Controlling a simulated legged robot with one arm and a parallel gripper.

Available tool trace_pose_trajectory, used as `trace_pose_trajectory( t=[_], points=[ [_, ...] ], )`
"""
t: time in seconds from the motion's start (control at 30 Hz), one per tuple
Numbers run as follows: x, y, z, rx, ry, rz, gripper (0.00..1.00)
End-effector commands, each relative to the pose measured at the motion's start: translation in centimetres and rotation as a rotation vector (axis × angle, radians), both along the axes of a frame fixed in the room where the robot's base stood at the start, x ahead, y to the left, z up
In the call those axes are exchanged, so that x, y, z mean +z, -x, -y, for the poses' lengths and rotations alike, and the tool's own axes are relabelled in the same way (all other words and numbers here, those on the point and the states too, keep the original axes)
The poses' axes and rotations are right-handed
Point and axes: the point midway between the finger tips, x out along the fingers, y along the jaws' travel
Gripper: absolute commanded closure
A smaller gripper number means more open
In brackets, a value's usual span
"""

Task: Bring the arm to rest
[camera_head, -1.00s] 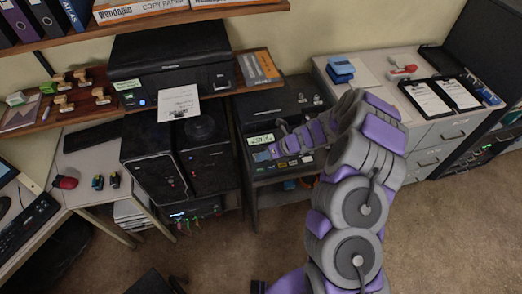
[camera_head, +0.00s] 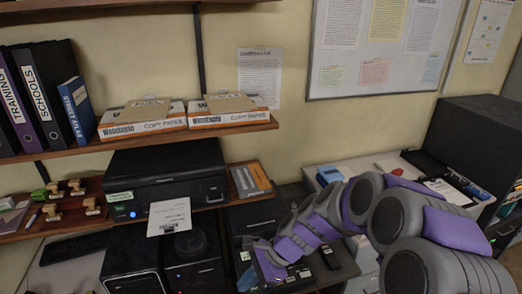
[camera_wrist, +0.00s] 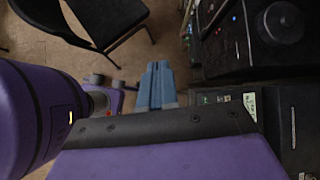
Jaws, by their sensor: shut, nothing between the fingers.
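My arm reaches in from the lower right of the head view, its grey and purple links arching toward the left. Its far end is over the black equipment (camera_head: 330,268) to the right of the dark computer towers.
A black chair (camera_wrist: 105,22) stands on the floor in the wrist view. Dark equipment (camera_wrist: 280,120) lies close on the right there. In the head view a black printer (camera_head: 165,175) sits on a wooden shelf, below boxes of copy paper (camera_head: 142,124). A notice board (camera_head: 375,45) hangs behind.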

Motion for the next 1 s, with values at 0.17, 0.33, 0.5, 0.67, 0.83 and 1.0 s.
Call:
trace_pose_trajectory(
  t=[0.17, 0.33, 0.5, 0.67, 0.83, 1.0],
  points=[
    [2.6, 4.9, 2.1, 0.252, 0.065, 0.158, 1.0],
    [4.2, 9.6, 5.0, 0.488, 0.141, 0.275, 1.0],
    [5.0, 14.2, 8.4, 0.709, 0.224, 0.356, 1.0],
    [5.5, 18.4, 11.9, 0.9, 0.307, 0.403, 1.0],
    [5.7, 22.3, 15.2, 1.062, 0.373, 0.416, 1.0],
    [5.7, 24.4, 17.1, 1.146, 0.408, 0.412, 1.0]
  ],
)
